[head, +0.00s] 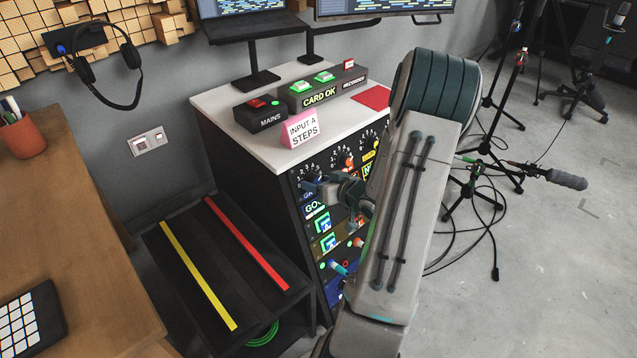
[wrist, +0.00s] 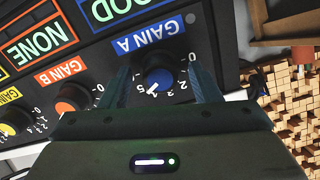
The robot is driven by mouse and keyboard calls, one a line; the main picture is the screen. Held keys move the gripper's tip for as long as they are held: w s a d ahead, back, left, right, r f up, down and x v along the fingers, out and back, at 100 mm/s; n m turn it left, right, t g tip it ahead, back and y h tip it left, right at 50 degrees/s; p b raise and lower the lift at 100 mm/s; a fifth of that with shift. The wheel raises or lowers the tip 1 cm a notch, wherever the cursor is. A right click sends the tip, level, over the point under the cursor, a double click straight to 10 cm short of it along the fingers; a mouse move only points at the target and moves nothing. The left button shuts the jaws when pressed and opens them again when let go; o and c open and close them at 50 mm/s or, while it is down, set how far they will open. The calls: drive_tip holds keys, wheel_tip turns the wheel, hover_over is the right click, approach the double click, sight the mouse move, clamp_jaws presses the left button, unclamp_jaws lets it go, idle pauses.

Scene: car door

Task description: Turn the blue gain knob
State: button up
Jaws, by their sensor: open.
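The blue gain knob (wrist: 158,76) is on the dark panel below the blue label GAIN A (wrist: 150,37) in the wrist view. A numbered white scale runs around it, and its white mark points to the lower left, near the high numbers. My gripper (wrist: 162,82) is open, with one finger on each side of the knob. I cannot tell whether either finger touches it. In the head view my gripper (head: 335,187) is at the upper left of the rack's front panel (head: 335,240), and my arm hides part of the panel.
An orange GAIN B knob (wrist: 72,97) and a yellow knob (wrist: 14,122) sit beside it. The white rack top (head: 230,100) holds a MAINS box (head: 262,115), a CARD OK box (head: 325,90) and a pink card (head: 301,129). A low black bench (head: 190,240) stands left.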

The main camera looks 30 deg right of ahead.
drive_tip(key=p+v, duration=0.3)
drive_tip(key=v, duration=1)
drive_tip(key=shift+s, duration=0.2)
drive_tip(key=shift+r, duration=0.15)
drive_tip(key=w+a+r+g+h+p, duration=0.3)
drive_tip(key=r+p, duration=0.2)
drive_tip(key=r, duration=0.4)
drive_tip(key=w+a+r+g+h+p, duration=0.25)
drive_tip(key=r+p, duration=0.25)
drive_tip(key=r, duration=0.4)
drive_tip(key=s+a+r+g+y+p, duration=0.1)
drive_tip(key=s+a+r+p, duration=0.1)
drive_tip(key=s+a+r, duration=0.2)
drive_tip(key=s+a+r+g+y+p, duration=0.1)
drive_tip(key=s+a+r, duration=0.4)
drive_tip(key=a, duration=0.5)
drive_tip(key=s+a+r+n+g+y+p, duration=0.1)
drive_tip(key=s+a+r+g+p, duration=0.2)
drive_tip(key=a, duration=0.4)
drive_tip(key=shift+s+r+p, duration=0.8)
drive_tip(key=shift+r+p, duration=0.1)
drive_tip(key=shift+p, duration=0.1)
